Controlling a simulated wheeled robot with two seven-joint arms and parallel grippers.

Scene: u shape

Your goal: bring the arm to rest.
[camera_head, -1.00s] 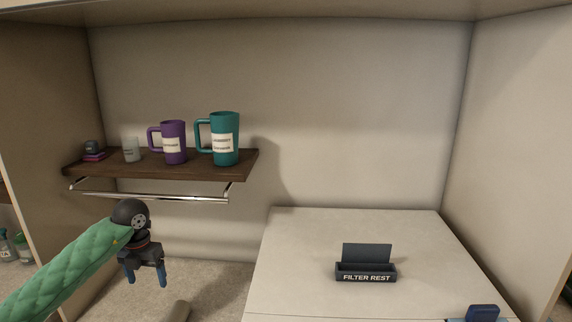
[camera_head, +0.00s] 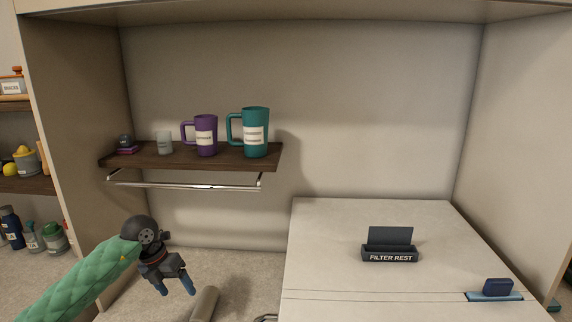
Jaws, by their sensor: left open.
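My left arm (camera_head: 85,282), in a green quilted sleeve, comes in from the lower left. My left gripper (camera_head: 177,290) has two blue fingertips set apart, pointing down, with nothing between them. It hangs in front of and below the dark wooden shelf, to the left of the white counter, touching nothing that I can see. My right gripper does not show.
The shelf (camera_head: 130,161) holds a purple mug (camera_head: 206,147), a teal mug (camera_head: 255,144) and a small cup (camera_head: 164,143), with a metal rail (camera_head: 190,186) below. The counter (camera_head: 340,230) bears a filter rest (camera_head: 390,255) and a blue item (camera_head: 497,288). Stocked shelves (camera_head: 25,186) stand at left.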

